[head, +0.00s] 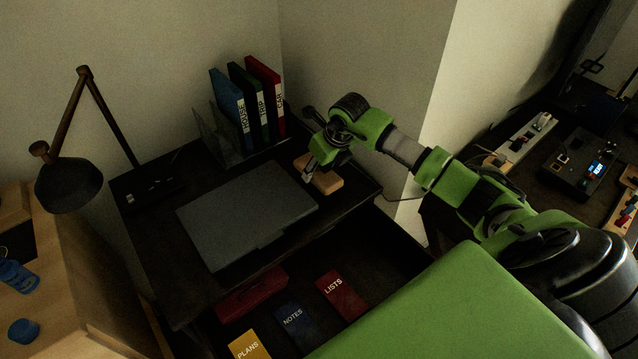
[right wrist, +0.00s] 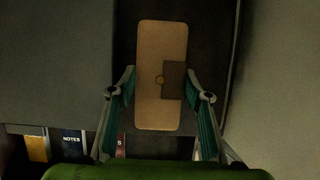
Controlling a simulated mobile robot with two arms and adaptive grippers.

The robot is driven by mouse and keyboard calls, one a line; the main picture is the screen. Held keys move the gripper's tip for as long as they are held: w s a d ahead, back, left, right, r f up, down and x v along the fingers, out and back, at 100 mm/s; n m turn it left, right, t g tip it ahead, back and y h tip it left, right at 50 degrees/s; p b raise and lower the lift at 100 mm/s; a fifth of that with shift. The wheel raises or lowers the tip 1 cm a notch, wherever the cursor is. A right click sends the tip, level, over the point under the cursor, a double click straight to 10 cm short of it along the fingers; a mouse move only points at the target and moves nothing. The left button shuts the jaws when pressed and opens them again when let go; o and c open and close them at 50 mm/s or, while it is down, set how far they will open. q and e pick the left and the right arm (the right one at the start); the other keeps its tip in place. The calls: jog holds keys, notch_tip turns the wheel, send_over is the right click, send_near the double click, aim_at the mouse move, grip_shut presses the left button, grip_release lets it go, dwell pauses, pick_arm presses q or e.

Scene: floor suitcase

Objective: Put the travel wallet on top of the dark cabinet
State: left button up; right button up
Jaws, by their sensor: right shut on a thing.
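The travel wallet (head: 327,183) is a tan, flat, rounded block with a darker flap and a round stud. My right gripper (head: 313,172) is shut on it, and the wallet shows between the two fingers in the right wrist view (right wrist: 150,95). The wallet is at the right end of the dark cabinet's top (head: 345,205), beside the grey laptop. I cannot tell whether it touches the surface. My left gripper is not in view.
A closed grey laptop (head: 245,212) covers the middle of the top. Upright binders (head: 245,105) stand behind it. A lamp (head: 70,185) leans in at the left. Below the top, an open drawer area holds notebooks (head: 342,294) and a red case (head: 250,293).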

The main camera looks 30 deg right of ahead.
aim_at(319, 176)
jog(key=b+x, duration=0.2)
jog(key=x, duration=0.1)
jog(key=b+x, duration=0.1)
jog(key=shift+s+d+f, duration=0.3)
jog(key=shift+s, duration=0.05)
jog(key=shift+r, duration=0.15)
jog(key=o, duration=1.2)
jog(key=v, duration=1.2)
jog(key=shift+b, duration=0.3)
